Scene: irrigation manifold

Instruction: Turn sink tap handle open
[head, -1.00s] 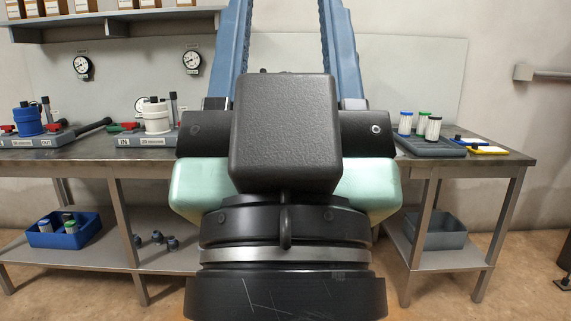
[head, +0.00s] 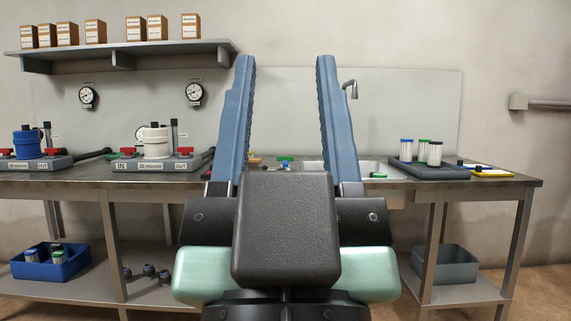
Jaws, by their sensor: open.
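My gripper (head: 285,75) points away from me in the middle of the head view, its two blue fingers wide apart with nothing between them. The grey tap spout (head: 351,86) shows just right of the right finger's tip; that finger hides much of what lies below it. The pale sink (head: 370,167) is set in the bench behind the gripper and partly hidden by it. A small green part (head: 286,159) shows low between the fingers, and another (head: 378,175) sits at the sink's front edge. I cannot tell which is the tap handle.
The metal bench (head: 465,182) runs across the view. A white filter (head: 155,142) and a blue filter (head: 28,144) stand on it at left. A dark tray (head: 425,171) with several capped cylinders is right of the sink. A shelf (head: 120,52) with boxes hangs upper left.

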